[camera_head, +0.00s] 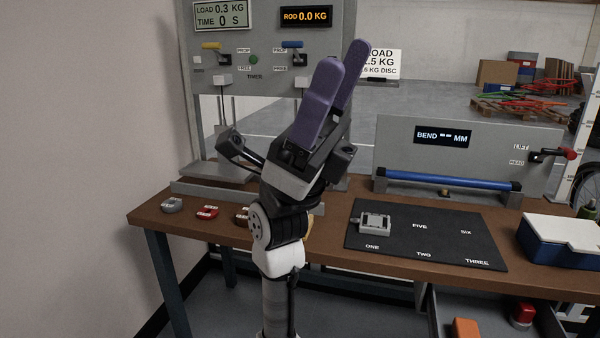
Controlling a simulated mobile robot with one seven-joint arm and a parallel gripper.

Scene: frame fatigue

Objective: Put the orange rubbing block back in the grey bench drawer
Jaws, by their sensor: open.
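My gripper (343,62) is raised in front of the bench, its two purple fingers pointing up, apart and empty. An orange block (465,328) shows at the bottom edge of the view, partly cut off. It appears to lie inside a grey open drawer (433,318) below the bench's right part, but the cut-off view leaves this uncertain. My gripper is well above and left of both. A small tan-orange patch (310,224) shows beside my arm on the bench; my arm hides most of it, so I cannot tell what it is.
A red-topped object (522,314) stands by the orange block. The brown bench (340,257) carries a black numbered mat (440,243) with a grey metal piece (373,222), a blue-and-white box (560,240), small weights (207,213) and test machines behind.

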